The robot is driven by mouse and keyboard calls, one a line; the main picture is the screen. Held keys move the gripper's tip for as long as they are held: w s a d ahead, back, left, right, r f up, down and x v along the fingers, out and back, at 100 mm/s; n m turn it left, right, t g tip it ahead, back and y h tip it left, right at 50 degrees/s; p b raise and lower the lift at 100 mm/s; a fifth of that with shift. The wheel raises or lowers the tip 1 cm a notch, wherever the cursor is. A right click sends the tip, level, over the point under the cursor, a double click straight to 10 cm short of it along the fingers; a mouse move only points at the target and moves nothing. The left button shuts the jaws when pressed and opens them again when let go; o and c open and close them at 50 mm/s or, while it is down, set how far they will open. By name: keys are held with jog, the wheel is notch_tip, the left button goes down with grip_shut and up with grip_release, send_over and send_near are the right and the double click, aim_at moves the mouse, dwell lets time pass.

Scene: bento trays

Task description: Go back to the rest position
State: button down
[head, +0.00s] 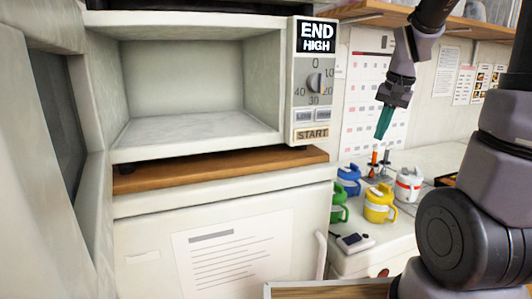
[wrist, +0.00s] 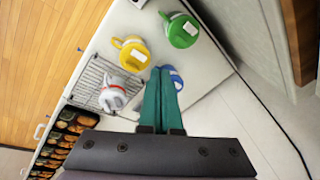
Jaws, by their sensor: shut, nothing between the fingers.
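My gripper (head: 383,123) has teal fingers and hangs in the air to the right of the microwave, above the counter with the cups. In the wrist view its two fingers (wrist: 161,75) lie side by side, shut, with nothing held between them. The fingers partly hide the blue cup (wrist: 172,78) in that view. My arm comes in from the right side of the head view and bends down to the gripper.
An open, empty microwave (head: 200,139) stands on a wooden shelf at left. Yellow (head: 379,204), green (head: 337,205), blue (head: 348,177) and white (head: 408,185) cups stand on the counter below. Bento trays (wrist: 64,138) lie at the lower left of the wrist view.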

jog(key=s+a+r+n+t, duration=0.1)
jog(key=s+a+r+t, duration=0.1)
jog(key=s+r, duration=0.3)
jog(key=s+a+r+n+t+y, duration=0.1)
jog(key=s+a+r+t, duration=0.1)
jog(key=s+a+r, duration=0.3)
jog(key=s, duration=0.4)
jog(key=shift+s+a+r+n, duration=0.2)
jog(key=shift+s+r+n, duration=0.1)
jog(key=shift+r, duration=0.1)
